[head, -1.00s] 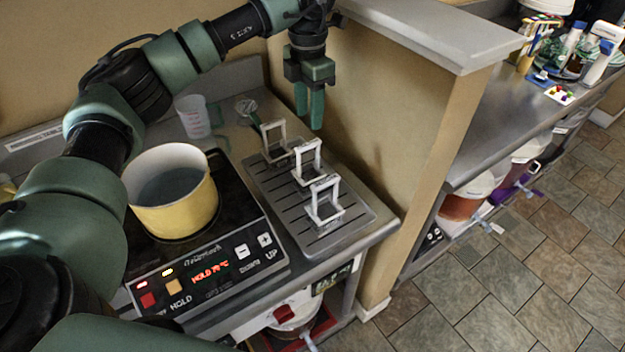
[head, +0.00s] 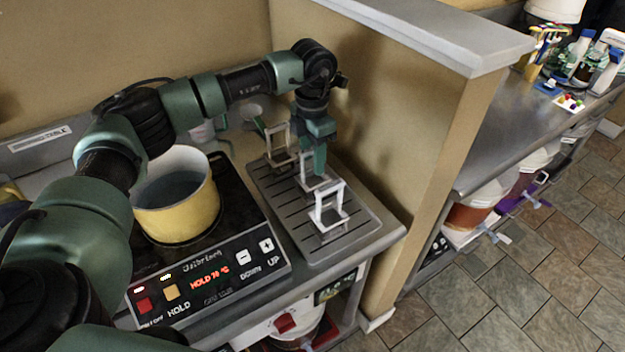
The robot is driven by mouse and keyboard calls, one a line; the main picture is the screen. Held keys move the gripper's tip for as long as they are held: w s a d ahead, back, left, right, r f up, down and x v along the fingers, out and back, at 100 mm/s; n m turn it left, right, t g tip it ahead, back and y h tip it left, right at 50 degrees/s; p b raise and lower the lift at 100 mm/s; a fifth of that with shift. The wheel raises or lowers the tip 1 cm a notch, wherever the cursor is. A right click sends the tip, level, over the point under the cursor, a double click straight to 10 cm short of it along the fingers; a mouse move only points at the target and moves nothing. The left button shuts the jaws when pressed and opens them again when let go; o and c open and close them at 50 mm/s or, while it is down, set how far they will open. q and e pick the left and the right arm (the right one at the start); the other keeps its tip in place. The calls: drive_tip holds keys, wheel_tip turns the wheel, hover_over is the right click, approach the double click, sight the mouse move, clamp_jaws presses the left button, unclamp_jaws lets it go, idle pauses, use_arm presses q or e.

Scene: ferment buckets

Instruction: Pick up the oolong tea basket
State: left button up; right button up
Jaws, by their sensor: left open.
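Three tea baskets with pale square handles stand in a row on a slotted drip tray (head: 268,197): a back one (head: 283,150), a middle one (head: 303,170) and a front one (head: 330,208). No label is readable, so I cannot tell which holds oolong. My left gripper (head: 320,174) points down over the middle basket and covers part of its handle. Its fingers are open, seen nearly edge-on; whether they touch the handle is unclear. My right gripper is out of view.
A yellow pot (head: 177,205) stands on a black induction cooker (head: 205,285) left of the tray. A tan partition wall (head: 400,150) rises close on the right. A measuring cup behind is mostly hidden by my left arm.

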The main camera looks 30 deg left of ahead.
use_arm(q)
drive_tip(key=shift+f, duration=0.35)
clamp_jaws()
idle(1.2)
